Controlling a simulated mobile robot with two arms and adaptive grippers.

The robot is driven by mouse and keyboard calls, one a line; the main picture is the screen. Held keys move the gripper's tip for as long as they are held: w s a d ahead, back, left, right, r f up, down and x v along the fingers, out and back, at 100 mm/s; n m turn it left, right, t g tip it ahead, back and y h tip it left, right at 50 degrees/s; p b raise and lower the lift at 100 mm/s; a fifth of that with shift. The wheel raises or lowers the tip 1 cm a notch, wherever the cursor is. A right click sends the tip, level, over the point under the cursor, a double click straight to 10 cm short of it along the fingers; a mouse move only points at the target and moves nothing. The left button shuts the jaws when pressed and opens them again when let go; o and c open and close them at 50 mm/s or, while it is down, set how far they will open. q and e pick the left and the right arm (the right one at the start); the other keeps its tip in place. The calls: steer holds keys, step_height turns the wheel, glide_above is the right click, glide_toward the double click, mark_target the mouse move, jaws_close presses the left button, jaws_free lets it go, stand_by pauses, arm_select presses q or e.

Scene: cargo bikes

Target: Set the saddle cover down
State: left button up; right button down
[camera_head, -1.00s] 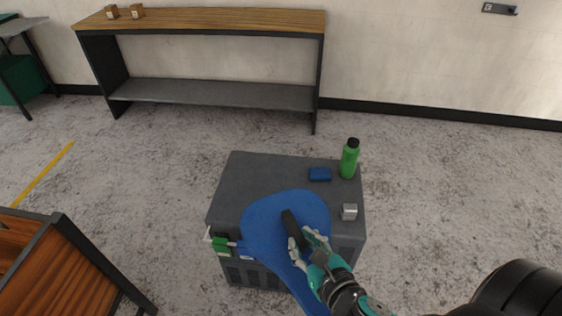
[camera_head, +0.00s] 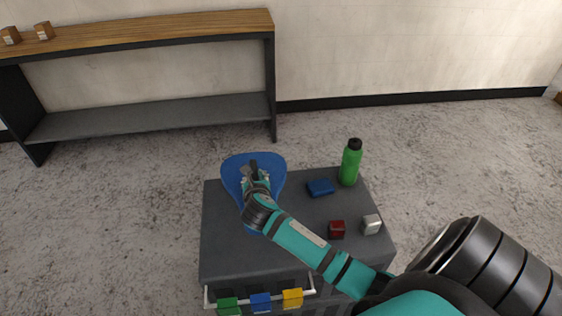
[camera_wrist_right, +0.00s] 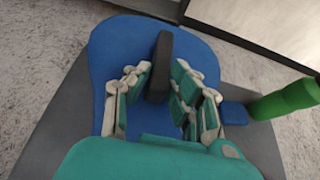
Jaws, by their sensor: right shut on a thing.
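The saddle cover (camera_head: 274,164) is blue and saddle-shaped, wide at its far end, with a dark upright grip (camera_wrist_right: 161,58) on top. My right gripper (camera_head: 255,182) is shut on this grip, its fingers on both sides of it in the wrist view (camera_wrist_right: 158,84). The cover is over the back left part of the grey cabinet top (camera_head: 223,250), its wide end reaching past the back edge in the head view. I cannot tell whether it touches the top. My forearm hides part of its narrow end. My left gripper is out of view.
On the cabinet's right side stand a green bottle (camera_head: 350,165), a blue block (camera_head: 321,187), a dark red cube (camera_head: 337,229) and a silver cube (camera_head: 371,224). Coloured clips (camera_head: 261,301) hang on the front rail. The front left of the top is bare. A wooden-topped shelf (camera_head: 150,30) stands behind.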

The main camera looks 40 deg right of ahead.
step_height(320, 180, down, 9)
steer(key=shift+f+b, duration=0.1)
steer(key=shift+b, duration=0.9)
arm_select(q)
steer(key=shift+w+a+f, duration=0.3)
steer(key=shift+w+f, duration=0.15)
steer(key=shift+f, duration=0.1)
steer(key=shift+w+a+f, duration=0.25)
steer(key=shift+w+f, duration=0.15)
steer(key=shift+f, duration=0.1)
arm_select(e)
steer(key=shift+w, duration=0.1)
steer(key=c, duration=1.1)
jaws_free()
steer(key=shift+c, duration=0.2)
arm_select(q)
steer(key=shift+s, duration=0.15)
